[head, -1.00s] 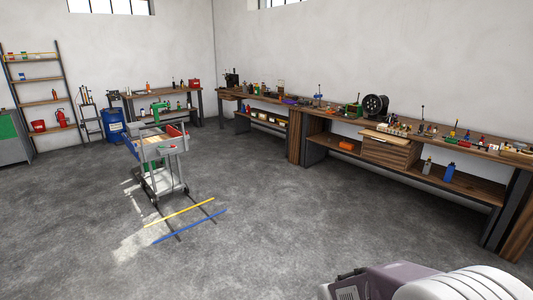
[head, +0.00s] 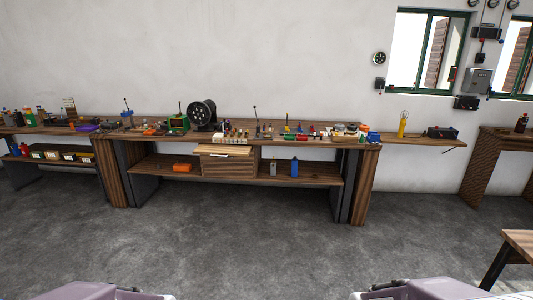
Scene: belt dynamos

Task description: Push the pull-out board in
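The pull-out board (head: 224,150) is a pale wooden slab under the top of the middle workbench (head: 300,143). It sticks out toward me above a wooden drawer box (head: 229,166). What holds it behind its front edge is hidden. Purple-grey and white parts of my two arms show at the bottom edge, left and right of centre, well short of the bench. No fingertips of either gripper are in view.
Bare concrete floor (head: 240,240) lies open between me and the bench. A black reel (head: 202,114) and small tools stand on top. An orange box (head: 182,168) and a blue bottle (head: 295,167) stand on the lower shelf. A wooden table (head: 520,242) juts in at right.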

